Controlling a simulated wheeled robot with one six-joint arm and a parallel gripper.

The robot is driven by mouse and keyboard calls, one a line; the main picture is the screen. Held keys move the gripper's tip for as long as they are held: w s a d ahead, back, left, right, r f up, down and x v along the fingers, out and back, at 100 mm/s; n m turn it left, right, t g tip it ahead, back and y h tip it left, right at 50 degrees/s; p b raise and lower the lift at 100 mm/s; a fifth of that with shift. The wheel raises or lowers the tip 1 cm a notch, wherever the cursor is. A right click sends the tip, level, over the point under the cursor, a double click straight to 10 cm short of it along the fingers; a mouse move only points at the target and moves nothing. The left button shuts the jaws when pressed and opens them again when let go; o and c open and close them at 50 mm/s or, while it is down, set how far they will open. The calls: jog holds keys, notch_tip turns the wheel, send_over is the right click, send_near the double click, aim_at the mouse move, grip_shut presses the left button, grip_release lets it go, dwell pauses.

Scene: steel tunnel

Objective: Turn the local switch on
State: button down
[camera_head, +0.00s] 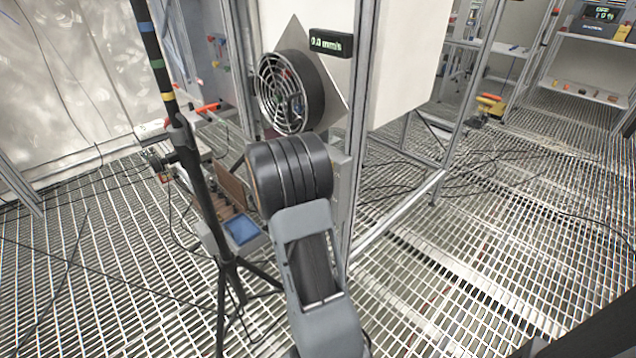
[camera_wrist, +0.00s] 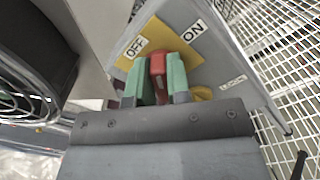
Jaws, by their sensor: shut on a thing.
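The local switch (camera_wrist: 157,66) has a red handle on a yellow plate (camera_wrist: 165,38) with OFF and ON labels. The OFF label (camera_wrist: 134,47) is at the left and the ON label (camera_wrist: 193,31) at the right. In the wrist view my gripper (camera_wrist: 157,77) has its two green fingers closed on either side of the red handle. The handle stands roughly upright in the picture, between the two labels; its exact setting is hard to tell. In the head view my arm hides the switch and the gripper.
A round caged fan (camera_head: 290,92) sits above my arm, beside a display (camera_head: 331,43) reading 0.0 mm/s. A black tripod stand (camera_head: 205,190) is close at the left. A yellow knob (camera_wrist: 202,93) and a LOCK label (camera_wrist: 232,82) are right of the handle. Open grating floor lies at right.

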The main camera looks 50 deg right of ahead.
jog(key=m+b, duration=0.2)
jog(key=b, duration=0.1)
jog(key=f+m+b, duration=0.1)
jog(key=m+b, duration=0.1)
jog(key=b, duration=0.2)
jog(key=m+b, duration=0.2)
jog(key=b, duration=0.1)
jog(key=shift+s+f+b, duration=0.25)
jog(key=shift+f+b, duration=0.05)
jog(key=shift+b, duration=0.05)
jog(key=m+b, duration=0.3)
jog(key=b, duration=0.1)
jog(key=shift+b, duration=0.3)
jog(key=shift+r+m+b, duration=0.1)
jog(key=shift+m+b, duration=0.5)
jog(key=shift+b, duration=0.3)
jog(key=shift+r, duration=0.1)
jog(key=c, duration=1.1)
grip_release()
jog(key=shift+r, duration=0.1)
jog(key=shift+a, duration=0.1)
jog(key=shift+w+a+p, duration=0.15)
jog(key=shift+a+p, duration=0.3)
jog(key=shift+a, duration=1.85)
jog(key=shift+w+a+p, duration=0.15)
jog(key=shift+a+p, duration=0.35)
jog(key=shift+a, duration=1.75)
jog(key=shift+w+a+p, duration=0.15)
jog(key=shift+a+p, duration=0.3)
jog(key=shift+a, duration=1.85)
